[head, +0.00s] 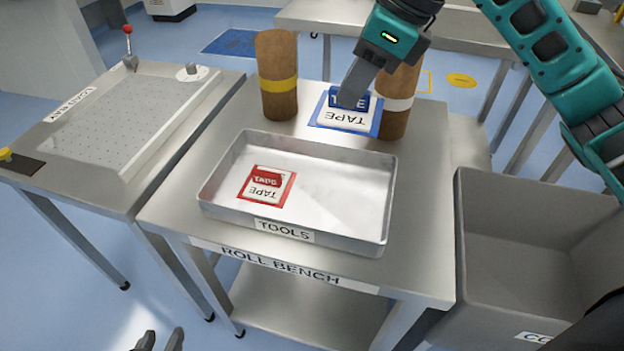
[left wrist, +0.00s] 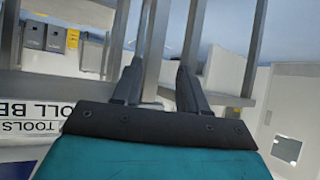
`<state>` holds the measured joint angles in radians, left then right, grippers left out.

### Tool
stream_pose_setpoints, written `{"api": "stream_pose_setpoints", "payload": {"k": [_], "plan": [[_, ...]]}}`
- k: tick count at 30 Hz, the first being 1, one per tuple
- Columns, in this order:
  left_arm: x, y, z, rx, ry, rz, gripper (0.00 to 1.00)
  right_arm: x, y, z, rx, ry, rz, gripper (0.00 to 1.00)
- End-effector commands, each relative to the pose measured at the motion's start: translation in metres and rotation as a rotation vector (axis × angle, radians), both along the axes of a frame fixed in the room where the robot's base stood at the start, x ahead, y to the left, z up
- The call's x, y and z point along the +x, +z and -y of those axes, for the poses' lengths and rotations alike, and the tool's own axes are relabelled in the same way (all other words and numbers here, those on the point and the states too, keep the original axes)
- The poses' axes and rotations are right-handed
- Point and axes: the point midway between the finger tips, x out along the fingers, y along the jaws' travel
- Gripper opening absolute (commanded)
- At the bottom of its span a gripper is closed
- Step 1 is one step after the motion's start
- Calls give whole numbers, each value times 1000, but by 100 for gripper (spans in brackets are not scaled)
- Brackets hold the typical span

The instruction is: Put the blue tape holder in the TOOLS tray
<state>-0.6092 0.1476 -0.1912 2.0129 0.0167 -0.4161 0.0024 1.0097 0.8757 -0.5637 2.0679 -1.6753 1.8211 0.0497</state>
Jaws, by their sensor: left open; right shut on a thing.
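The blue tape holder (head: 350,118), blue-edged with a white TAPE face, is at the back of the roll bench between two brown rolls. My right gripper (head: 350,98) reaches down from the upper right and is shut on its blue raised part. I cannot tell whether the holder still touches the bench top. The TOOLS tray (head: 293,236), a shallow metal tray, sits at the front of the bench. A red tape holder (head: 267,184) lies in its left part. My left gripper (head: 160,341) is open and empty at the bottom edge, low in front of the bench; its open fingers show in the left wrist view (left wrist: 158,85).
A brown roll with a yellow band (head: 277,75) stands left of the blue holder, and one with a white band (head: 397,100) stands close on its right. A grey bin (head: 460,255) is right of the bench. The tray's middle and right are clear.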

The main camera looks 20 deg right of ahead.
Motion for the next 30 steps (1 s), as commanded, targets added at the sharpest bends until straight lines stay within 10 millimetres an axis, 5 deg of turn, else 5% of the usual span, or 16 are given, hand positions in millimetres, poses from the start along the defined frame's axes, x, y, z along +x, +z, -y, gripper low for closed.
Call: {"api": "stream_pose_setpoints", "payload": {"k": [15,30], "plan": [[5,-10,11,-19,-18,4,43,-1,-132,0,-1,-1,-8,0],[9,-11,12,-22,-21,11,43,-1,-187,0,1,0,-6,0]]}}
